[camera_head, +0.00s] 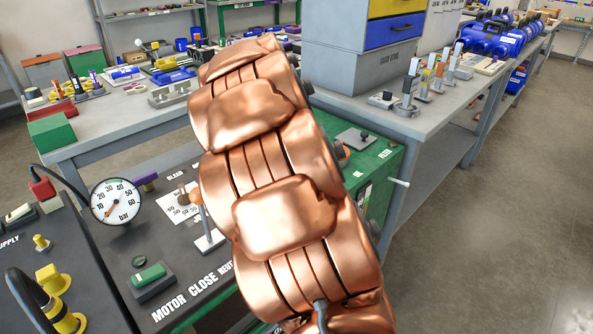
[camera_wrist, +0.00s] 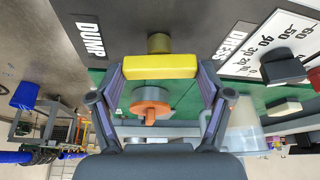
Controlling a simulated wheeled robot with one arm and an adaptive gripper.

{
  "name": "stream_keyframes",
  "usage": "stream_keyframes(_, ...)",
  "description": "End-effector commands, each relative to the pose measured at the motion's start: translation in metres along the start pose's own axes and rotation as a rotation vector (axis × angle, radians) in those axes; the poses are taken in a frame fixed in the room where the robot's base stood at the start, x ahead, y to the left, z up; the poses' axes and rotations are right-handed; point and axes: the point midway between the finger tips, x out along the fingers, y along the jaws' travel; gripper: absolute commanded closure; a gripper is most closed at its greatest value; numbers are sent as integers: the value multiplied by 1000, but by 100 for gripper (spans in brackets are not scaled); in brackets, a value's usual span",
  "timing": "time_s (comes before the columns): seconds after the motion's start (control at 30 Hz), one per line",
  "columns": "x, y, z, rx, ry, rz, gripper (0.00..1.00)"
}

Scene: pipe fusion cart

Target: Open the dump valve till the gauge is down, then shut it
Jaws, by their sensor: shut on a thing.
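The bar lies straight across the picture. My gripper (camera_wrist: 160,70) is shut on it, with one finger at each end of the bar. In the head view my copper-coloured arm hides the gripper and the dump valve. The round white gauge (camera_head: 116,201), marked in bar, stands at the left in the head view. Its red needle points down and left, near the low end of the scale.
A green MOTOR CLOSE button (camera_head: 148,275) and an orange-tipped lever (camera_head: 208,235) are on the dark panel left of my arm. An orange knob (camera_wrist: 150,110) shows just beyond the yellow bar. A bench (camera_head: 430,120) stands behind; floor at right is clear.

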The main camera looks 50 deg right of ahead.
Motion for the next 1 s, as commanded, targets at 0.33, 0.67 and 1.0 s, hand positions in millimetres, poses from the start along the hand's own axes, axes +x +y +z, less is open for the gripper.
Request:
stream_keyframes(0.33, -1, -2, 3, 118, -3, 44, 57)
stream_keyframes(0.67, -3, -2, 4, 137, -1, 48, 57)
stream_keyframes(1.0, -4, -2, 3, 136, 1, 47, 6)
